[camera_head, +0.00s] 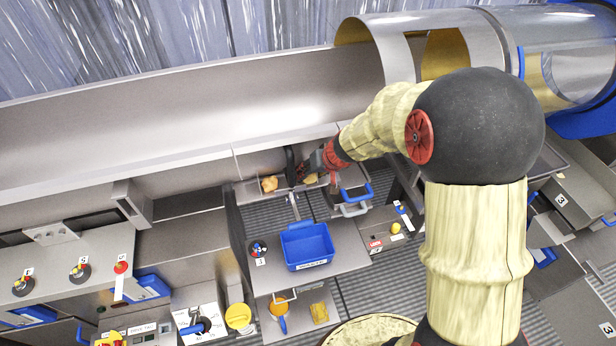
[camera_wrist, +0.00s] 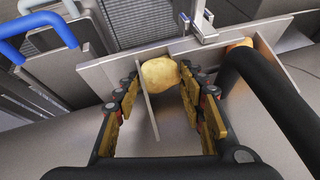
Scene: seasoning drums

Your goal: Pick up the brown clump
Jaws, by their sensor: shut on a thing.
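A yellow-brown clump (camera_wrist: 160,73) sits between the fingertips of my gripper (camera_wrist: 161,76) in the wrist view. The fingers close on it from both sides. In the head view the same clump (camera_head: 311,179) shows as a small yellowish patch beside my gripper, at the metal tray near the chute. A second, more orange clump (camera_wrist: 240,44) lies to the right in the wrist view, partly behind a black bar. It shows in the head view (camera_head: 270,183) to the left of my gripper. The gripper itself is small and partly hidden in the head view.
A thin upright metal plate (camera_wrist: 149,112) stands close to the left finger. A thick black curved bar (camera_wrist: 265,95) rises close on the right. A blue handle (camera_wrist: 38,24) is at upper left. A blue bin (camera_head: 307,246) stands on the shelf below.

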